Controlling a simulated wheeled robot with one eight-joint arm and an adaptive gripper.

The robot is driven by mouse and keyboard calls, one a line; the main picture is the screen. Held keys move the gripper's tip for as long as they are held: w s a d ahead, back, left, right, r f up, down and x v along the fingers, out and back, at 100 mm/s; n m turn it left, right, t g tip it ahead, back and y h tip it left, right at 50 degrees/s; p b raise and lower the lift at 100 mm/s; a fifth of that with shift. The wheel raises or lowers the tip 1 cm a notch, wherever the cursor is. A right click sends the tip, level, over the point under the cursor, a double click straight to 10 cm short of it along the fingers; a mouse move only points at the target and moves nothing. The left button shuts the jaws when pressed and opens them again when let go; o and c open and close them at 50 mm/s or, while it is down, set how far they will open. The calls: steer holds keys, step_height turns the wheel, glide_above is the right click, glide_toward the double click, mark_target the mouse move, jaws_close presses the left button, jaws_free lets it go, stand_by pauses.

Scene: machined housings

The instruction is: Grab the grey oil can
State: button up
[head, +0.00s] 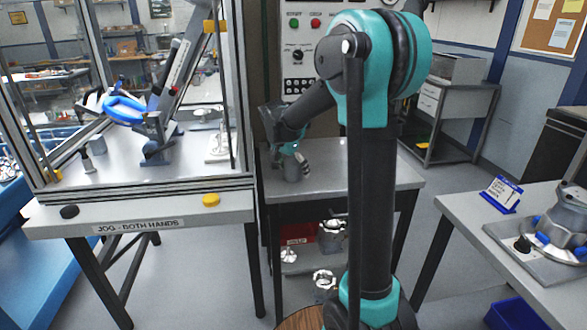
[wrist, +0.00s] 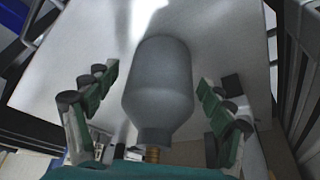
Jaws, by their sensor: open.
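The grey oil can (wrist: 158,88) fills the middle of the wrist view, with a rounded body narrowing to a neck and a brass-coloured piece (wrist: 152,155) at the near end. My gripper (wrist: 160,92) is open, with one green-padded finger on each side of the can. Gaps show between the fingers and the can, so they appear apart from it. In the head view my gripper (head: 293,168) is low over the grey metal table (head: 385,180). I cannot clearly make out the can there, among the gripper and arm.
A glazed machine enclosure (head: 140,195) stands close on the left. A control panel (head: 300,50) is behind the table. Metal parts (head: 332,235) and a red bin (head: 299,236) sit on the lower shelf. Another bench (head: 470,215) stands at right. The table's right side is clear.

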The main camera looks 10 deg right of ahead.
steer(key=shift+c, duration=0.6)
steer(key=c, duration=1.3)
steer(key=shift+o, duration=0.2)
steer(key=shift+r, duration=0.15)
